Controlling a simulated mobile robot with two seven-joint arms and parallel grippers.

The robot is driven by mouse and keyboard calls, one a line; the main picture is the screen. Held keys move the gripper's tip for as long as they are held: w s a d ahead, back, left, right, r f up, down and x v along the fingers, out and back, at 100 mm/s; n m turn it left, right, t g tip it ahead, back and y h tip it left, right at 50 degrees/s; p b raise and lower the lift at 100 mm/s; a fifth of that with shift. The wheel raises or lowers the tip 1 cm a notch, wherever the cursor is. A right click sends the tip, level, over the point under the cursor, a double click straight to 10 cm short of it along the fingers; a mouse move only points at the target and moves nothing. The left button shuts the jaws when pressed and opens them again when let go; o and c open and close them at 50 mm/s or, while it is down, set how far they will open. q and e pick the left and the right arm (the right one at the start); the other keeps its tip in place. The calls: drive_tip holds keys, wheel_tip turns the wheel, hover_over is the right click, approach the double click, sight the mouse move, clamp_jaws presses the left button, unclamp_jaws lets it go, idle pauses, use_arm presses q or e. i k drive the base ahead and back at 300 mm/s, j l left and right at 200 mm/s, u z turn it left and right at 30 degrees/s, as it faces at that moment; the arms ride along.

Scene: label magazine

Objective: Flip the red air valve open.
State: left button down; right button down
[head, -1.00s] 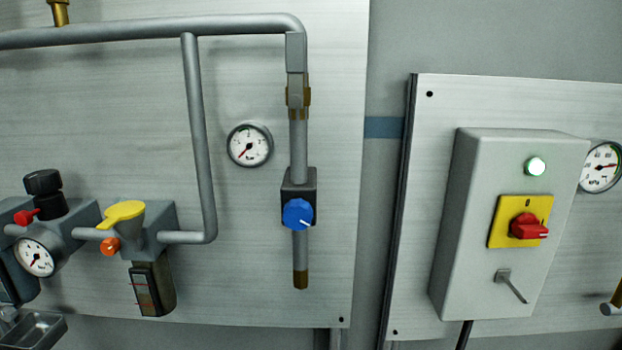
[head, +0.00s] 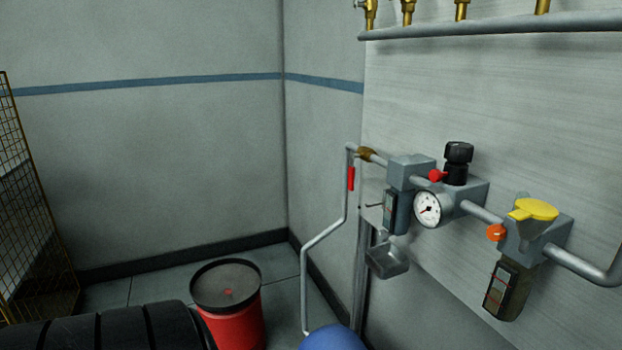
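The red air valve shows in the head view as a red lever handle (head: 351,179) that hangs down beside the grey pipe. It sits just below the brass fitting (head: 367,154) at the left end of the air line. A smaller red knob (head: 437,175) is on the regulator to the right. Neither of my grippers is in the head view, and nothing touches the red handle.
A pressure gauge (head: 428,209), a yellow lever (head: 534,209) and an orange knob (head: 496,232) lie right of the valve. A small metal tray (head: 387,258) hangs below. A red drum (head: 235,324), black tyres (head: 118,331) and a wire mesh fence (head: 37,230) stand left.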

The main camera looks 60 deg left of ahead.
sight(351, 178)
drive_tip(key=u, duration=1.35)
